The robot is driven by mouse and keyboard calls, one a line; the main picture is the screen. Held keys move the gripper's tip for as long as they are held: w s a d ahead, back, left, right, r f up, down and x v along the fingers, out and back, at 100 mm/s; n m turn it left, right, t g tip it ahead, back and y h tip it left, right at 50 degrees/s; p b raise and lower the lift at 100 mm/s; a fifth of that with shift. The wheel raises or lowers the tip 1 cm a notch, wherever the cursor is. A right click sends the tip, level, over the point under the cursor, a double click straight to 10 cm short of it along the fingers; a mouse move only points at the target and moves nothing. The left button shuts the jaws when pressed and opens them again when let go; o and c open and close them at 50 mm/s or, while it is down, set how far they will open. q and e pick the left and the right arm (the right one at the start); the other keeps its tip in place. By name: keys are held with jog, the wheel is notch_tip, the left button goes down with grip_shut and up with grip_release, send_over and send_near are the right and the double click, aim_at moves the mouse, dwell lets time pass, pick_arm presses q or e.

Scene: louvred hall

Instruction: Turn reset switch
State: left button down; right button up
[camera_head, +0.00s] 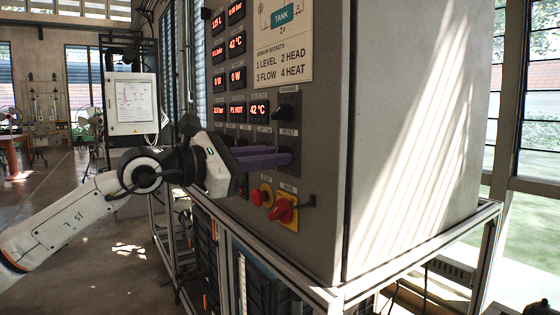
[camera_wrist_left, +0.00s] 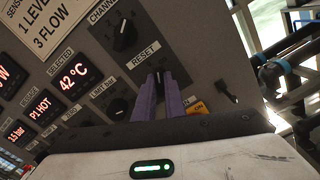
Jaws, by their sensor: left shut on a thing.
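The reset switch (camera_wrist_left: 158,76) is a small dark knob on the grey control panel, under a RESET label in the left wrist view. My left gripper (camera_head: 288,158) reaches the panel from the left in the head view. Its two long purple fingers are shut on the switch, one on each side, and also show in the left wrist view (camera_wrist_left: 160,82). The fingers hide most of the switch, and its angle cannot be told. My right gripper is not in view.
A black CHANNEL knob (camera_head: 286,114) sits just above. Below are a yellow-backed red rotary switch (camera_head: 284,210) and a red button (camera_head: 257,197). Red digital displays (camera_head: 237,43) fill the panel's left. The cabinet's right side (camera_head: 420,130) is bare; open floor lies left.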

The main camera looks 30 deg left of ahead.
pick_arm(q)
jog(key=shift+m, duration=0.3)
jog(key=c, duration=1.7)
grip_release()
jog(key=shift+c, duration=0.2)
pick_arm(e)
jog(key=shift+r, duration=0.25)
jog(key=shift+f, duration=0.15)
